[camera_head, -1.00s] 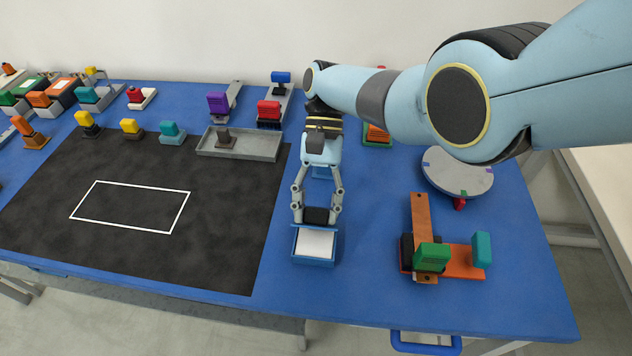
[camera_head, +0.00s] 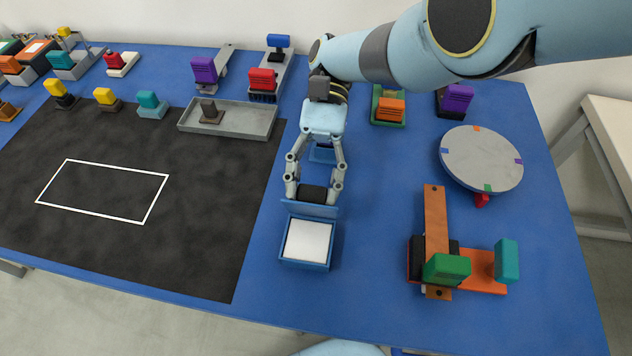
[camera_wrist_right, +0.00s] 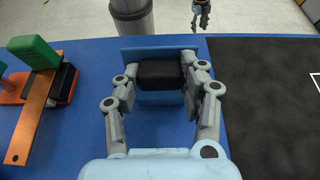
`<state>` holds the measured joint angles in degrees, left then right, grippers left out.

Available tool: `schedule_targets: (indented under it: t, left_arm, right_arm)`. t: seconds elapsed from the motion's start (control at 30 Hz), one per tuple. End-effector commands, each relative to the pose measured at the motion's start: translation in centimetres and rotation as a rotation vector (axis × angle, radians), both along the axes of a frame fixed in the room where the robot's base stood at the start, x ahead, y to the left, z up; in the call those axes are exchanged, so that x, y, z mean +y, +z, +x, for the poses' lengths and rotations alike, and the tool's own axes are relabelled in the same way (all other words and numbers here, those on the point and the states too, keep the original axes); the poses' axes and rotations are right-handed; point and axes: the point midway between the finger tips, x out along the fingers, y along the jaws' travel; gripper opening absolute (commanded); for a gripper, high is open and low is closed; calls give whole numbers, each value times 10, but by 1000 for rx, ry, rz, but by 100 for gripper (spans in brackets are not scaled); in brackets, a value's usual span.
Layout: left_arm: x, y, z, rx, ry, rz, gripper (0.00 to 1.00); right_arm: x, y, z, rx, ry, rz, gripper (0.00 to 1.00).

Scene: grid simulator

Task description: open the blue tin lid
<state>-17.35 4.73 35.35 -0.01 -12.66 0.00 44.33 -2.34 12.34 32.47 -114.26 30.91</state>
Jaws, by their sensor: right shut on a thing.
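The blue tin (camera_head: 304,265) stands open-topped on the blue table, with a white inside showing. Its blue lid (camera_head: 296,208) stands raised at the tin's far edge. My right gripper (camera_head: 313,194) is shut on the black handle of the lid, on the far side from the tin. In the right wrist view the black handle (camera_wrist_right: 161,74) sits between both fingers, with the lid (camera_wrist_right: 128,60) behind it. The tin's inside is hidden there. My left gripper (camera_wrist_right: 201,20) hangs at the top of that view, small, fingers apart and empty.
An orange fixture (camera_head: 484,284) with green and teal blocks stands right of the tin. A grey turntable (camera_head: 481,158) is behind it. A dark mat (camera_head: 200,240) with a white outline lies left. A grey tray (camera_head: 255,122) and several coloured blocks stand farther back.

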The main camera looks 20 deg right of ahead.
Motion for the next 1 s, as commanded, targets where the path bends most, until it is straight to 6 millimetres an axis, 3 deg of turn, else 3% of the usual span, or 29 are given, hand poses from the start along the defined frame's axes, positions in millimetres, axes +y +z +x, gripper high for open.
schedule_targets:
  t: [0.23,0.27,0.4,1.0]
  left_arm:
    - [0,0,6,-10,-1,0,40]
    - [0,0,6,-10,-1,0,40]
    - [0,1,6,-10,-1,0,40]
    - [-2,4,4,-6,0,-2,40]
  right_arm:
    - [0,-3,-1,0,-2,-5,0]
    - [0,-3,-1,0,-2,-5,45]
    - [0,-2,-1,0,-2,-4,64]
    - [-1,1,0,-7,-1,-6,65]
